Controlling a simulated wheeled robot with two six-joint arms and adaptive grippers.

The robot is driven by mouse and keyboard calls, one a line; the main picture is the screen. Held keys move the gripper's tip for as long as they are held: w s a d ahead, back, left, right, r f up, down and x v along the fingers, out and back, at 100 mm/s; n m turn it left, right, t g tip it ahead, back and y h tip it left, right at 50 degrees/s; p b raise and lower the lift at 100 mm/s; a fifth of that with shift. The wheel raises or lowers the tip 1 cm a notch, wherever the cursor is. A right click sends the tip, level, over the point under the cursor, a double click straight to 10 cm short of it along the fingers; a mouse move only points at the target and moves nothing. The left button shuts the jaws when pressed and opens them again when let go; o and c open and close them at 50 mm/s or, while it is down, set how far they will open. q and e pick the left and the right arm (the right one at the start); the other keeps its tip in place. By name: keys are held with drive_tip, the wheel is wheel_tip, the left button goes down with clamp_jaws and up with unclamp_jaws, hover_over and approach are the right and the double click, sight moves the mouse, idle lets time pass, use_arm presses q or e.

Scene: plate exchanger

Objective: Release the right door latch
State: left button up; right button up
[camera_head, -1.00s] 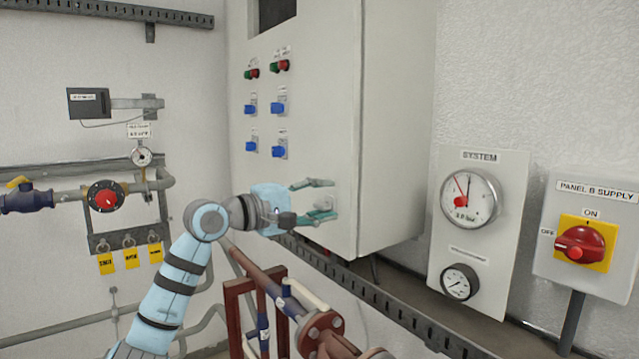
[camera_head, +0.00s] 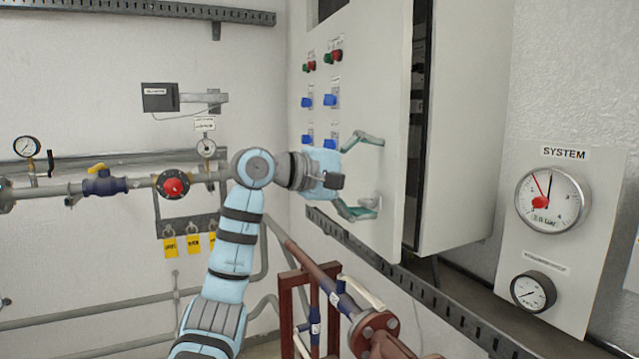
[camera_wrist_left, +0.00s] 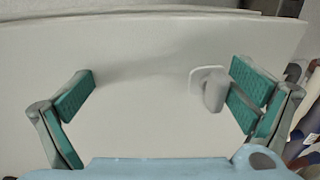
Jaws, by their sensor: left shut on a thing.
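The right door latch is a small grey handle (camera_head: 376,201) on the pale cabinet door (camera_head: 385,100), near the door's lower right part. The door stands ajar, with a dark gap along its right edge. My left gripper (camera_head: 361,176) is at the door with its fingers spread wide apart. In the left wrist view the gripper (camera_wrist_left: 165,92) straddles a bare stretch of door. The latch handle (camera_wrist_left: 213,90) lies between the fingers, right beside the right finger; whether they touch I cannot tell. The left finger is well away from it. My right gripper is not in view.
A cabinet body (camera_head: 465,120) stands right of the gap. Gauges hang on the system panel (camera_head: 560,230). Brown pipework (camera_head: 330,290) stands below the door, and a grey cable tray (camera_head: 440,315) runs below the cabinet. Valves and pipes (camera_head: 130,185) line the left wall.

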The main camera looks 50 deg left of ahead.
use_arm(q)
drive_tip(key=b+v, duration=0.1)
drive_tip(key=v, duration=0.3)
drive_tip(key=shift+s+a+f+b, duration=0.1)
drive_tip(key=shift+s+a+b, duration=0.05)
drive_tip(key=shift+a+b, duration=0.15)
drive_tip(key=shift+c, duration=0.6)
drive_tip(key=v, duration=0.1)
drive_tip(key=b+v, duration=0.1)
drive_tip(key=v, duration=0.1)
drive_tip(key=shift+s+d+f, duration=0.1)
drive_tip(key=shift+s+f, duration=0.15)
drive_tip(key=shift+s, duration=0.1)
drive_tip(key=shift+c, duration=0.5)
drive_tip(key=s, duration=0.1)
drive_tip(key=s+d+b, duration=0.1)
drive_tip(key=s, duration=0.1)
drive_tip(key=s+r, duration=0.1)
drive_tip(key=shift+s+d, duration=0.2)
drive_tip(key=c, duration=0.9)
drive_tip(key=shift+s+a+f+b, duration=0.1)
drive_tip(key=shift+s+a+b, duration=0.1)
drive_tip(key=shift+s+a, duration=0.25)
drive_tip(key=shift+s+a+f+b, duration=0.1)
drive_tip(key=shift+s+a+b, duration=0.15)
drive_tip(key=shift+s, duration=0.35)
drive_tip(key=shift+a, duration=0.1)
